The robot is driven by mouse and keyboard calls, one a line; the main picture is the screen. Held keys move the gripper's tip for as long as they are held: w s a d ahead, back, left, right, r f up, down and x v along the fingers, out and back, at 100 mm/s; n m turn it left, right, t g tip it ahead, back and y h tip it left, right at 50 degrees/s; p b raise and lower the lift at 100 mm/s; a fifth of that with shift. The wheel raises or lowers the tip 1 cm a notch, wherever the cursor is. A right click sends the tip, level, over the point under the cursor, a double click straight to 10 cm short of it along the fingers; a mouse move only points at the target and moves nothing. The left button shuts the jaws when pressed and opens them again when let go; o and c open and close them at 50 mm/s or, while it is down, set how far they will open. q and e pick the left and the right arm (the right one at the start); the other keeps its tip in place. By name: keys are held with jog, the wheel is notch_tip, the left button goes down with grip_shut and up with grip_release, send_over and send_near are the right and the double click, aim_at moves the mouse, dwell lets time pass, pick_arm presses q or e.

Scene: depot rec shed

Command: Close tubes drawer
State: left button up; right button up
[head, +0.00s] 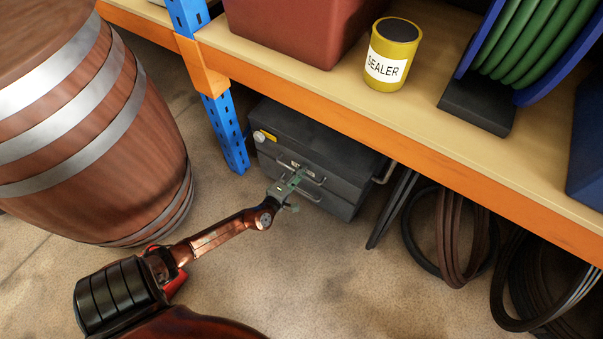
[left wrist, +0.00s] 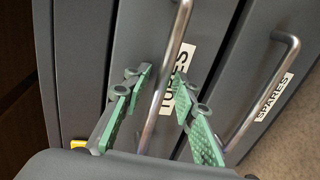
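A dark grey drawer cabinet (head: 315,132) stands on the floor under the shelf. In the left wrist view, the tubes drawer (left wrist: 137,40) has a white label, partly covered by a finger, and a long metal handle (left wrist: 180,30). My left gripper (left wrist: 162,80) is open, with its green fingers on either side of this handle and gaps beside the bar. In the head view, the left gripper (head: 290,182) is at the cabinet front. I cannot tell how far the tubes drawer stands out. My right gripper is not in view.
The spares drawer (left wrist: 247,75), with its own handle (left wrist: 270,90), is beside the tubes drawer in the wrist view. A barrel (head: 90,130) stands left, a blue shelf post (head: 226,132) by the cabinet. Dark hoops (head: 450,235) hang or lean to the right.

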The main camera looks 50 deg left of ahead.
pick_arm(q)
jog(key=v, duration=1.2)
dwell(0.5)
